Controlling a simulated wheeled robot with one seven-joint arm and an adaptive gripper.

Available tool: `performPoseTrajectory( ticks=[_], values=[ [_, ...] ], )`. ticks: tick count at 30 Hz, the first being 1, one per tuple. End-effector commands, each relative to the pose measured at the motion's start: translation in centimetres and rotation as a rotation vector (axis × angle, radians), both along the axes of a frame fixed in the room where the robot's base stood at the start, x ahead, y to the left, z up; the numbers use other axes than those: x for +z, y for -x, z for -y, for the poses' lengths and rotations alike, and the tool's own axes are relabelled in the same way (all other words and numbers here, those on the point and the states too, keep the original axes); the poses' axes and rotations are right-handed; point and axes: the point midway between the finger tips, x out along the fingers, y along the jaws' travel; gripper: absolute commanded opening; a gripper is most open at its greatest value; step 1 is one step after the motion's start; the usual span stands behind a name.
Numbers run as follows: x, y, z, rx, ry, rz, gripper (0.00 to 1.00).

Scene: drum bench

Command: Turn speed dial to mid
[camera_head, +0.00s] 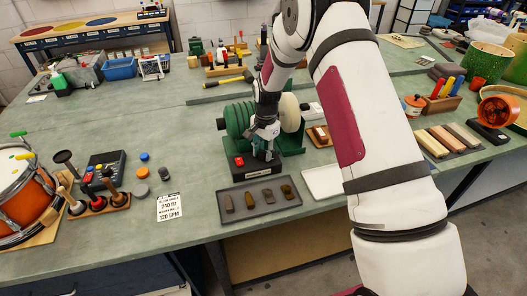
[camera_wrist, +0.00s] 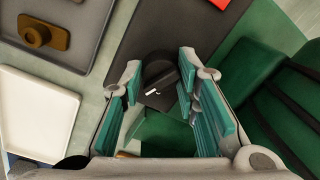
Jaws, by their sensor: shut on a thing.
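The speed dial (camera_wrist: 158,72) is a round black knob with a raised grip bar and a white mark, on a dark control panel (camera_wrist: 190,30) in the wrist view. My gripper (camera_wrist: 161,84) has its two teal-padded fingers on either side of the knob, shut on it. In the head view my gripper (camera_head: 265,143) is at the front of the green bench machine (camera_head: 238,119). The dial is hidden there behind my gripper. I cannot read any scale around the dial.
A red button (camera_head: 239,161) sits left of my gripper on the panel. A grey tray (camera_head: 225,216) with several small brown pieces lies in front. A white tray (camera_head: 322,182) lies to the right. A pale wheel (camera_head: 290,113) stands close beside my wrist.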

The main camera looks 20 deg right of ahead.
Motion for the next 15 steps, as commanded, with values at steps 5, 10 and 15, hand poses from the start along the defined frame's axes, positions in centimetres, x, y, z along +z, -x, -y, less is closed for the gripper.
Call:
performPoseTrajectory(
  ticks=[5,10,15],
  values=[
    [-0.10,-0.14,0.07,0.108,-0.001,0.001,0.01],
    [-0.10,-0.21,0.08,0.256,0.000,0.001,0.01],
    [-0.10,-0.21,0.13,0.418,0.000,0.001,0.01]
  ],
)
